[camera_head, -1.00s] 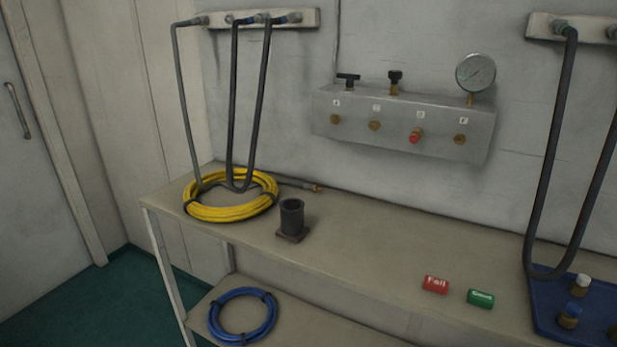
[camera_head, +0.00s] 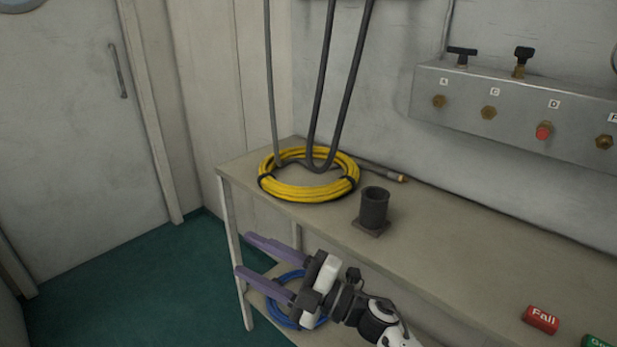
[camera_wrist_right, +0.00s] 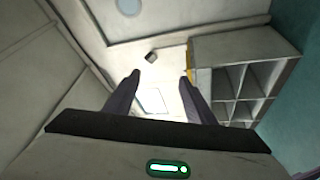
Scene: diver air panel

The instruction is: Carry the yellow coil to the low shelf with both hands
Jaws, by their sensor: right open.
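The yellow coil (camera_head: 310,192) lies flat on the far left end of the bench top, with dark ties around it. Grey hanging hoses come down into its ring. My right gripper (camera_head: 243,254) is in front of the bench, pointing left, open and empty, apart from the coil. In the right wrist view the two fingers (camera_wrist_right: 160,76) are spread with nothing between them. The low shelf (camera_head: 258,296) is under the bench, partly hidden by my right gripper. A blue coil (camera_head: 275,311) lies on it, also partly covered. My left gripper is not in view.
A dark cup on a square base (camera_head: 373,208) stands right of the yellow coil. A hose end (camera_head: 400,178) lies behind it. A red Fail block (camera_head: 541,320) is farther right. The valve panel (camera_head: 520,112) is on the wall. The green floor (camera_head: 130,280) left of the bench is clear.

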